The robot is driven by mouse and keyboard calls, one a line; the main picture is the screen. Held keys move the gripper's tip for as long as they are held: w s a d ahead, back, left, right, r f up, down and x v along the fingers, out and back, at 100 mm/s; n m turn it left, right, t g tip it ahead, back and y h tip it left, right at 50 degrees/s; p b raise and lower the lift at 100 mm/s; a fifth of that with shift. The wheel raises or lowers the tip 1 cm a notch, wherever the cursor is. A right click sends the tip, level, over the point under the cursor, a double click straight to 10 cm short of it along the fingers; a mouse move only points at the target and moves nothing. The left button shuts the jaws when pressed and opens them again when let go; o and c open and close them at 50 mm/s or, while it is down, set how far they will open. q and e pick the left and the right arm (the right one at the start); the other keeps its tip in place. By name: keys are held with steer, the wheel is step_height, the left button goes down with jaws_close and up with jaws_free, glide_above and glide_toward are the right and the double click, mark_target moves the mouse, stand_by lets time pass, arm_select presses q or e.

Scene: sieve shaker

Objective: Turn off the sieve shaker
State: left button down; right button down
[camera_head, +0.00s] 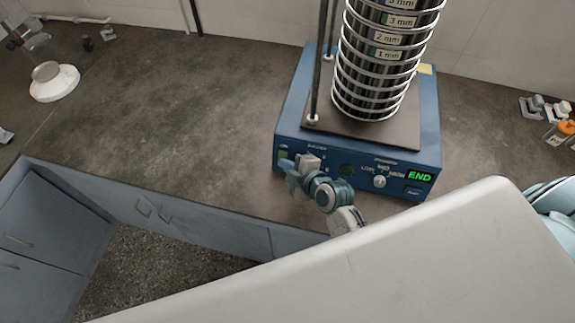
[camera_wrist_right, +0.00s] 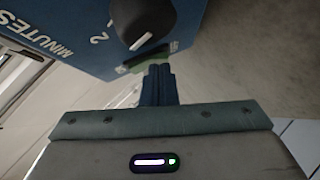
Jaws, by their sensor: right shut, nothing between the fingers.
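The sieve shaker is a blue box (camera_head: 430,130) with a stack of ringed sieves (camera_head: 375,60) on its top plate. Its display (camera_head: 419,176) reads END in green. A green switch (camera_head: 283,155) sits at the left end of the front panel. My right gripper (camera_head: 288,168) is shut and empty in front of that end, covering part of the panel. In the right wrist view, the shut fingertips (camera_wrist_right: 158,70) are close below a green switch (camera_wrist_right: 148,60) beside a black dial (camera_wrist_right: 150,22). I cannot tell whether they touch it. My left gripper is not in view.
The dark worktop (camera_head: 190,100) is clear left of the shaker. A white-based stand (camera_head: 52,82) is at the far left. Small containers (camera_head: 560,128) stand at the right edge. Grey cabinets (camera_head: 150,210) run under the counter's front edge.

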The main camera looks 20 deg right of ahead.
steer(key=shift+f+b, duration=0.4)
steer(key=shift+b, duration=0.1)
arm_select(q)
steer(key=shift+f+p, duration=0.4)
arm_select(e)
steer(key=shift+r, duration=0.35)
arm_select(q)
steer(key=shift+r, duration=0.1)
arm_select(e)
steer(key=shift+r, duration=0.1)
arm_select(q)
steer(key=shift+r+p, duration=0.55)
steer(key=shift+p, duration=0.1)
arm_select(e)
steer(key=shift+r, duration=0.7)
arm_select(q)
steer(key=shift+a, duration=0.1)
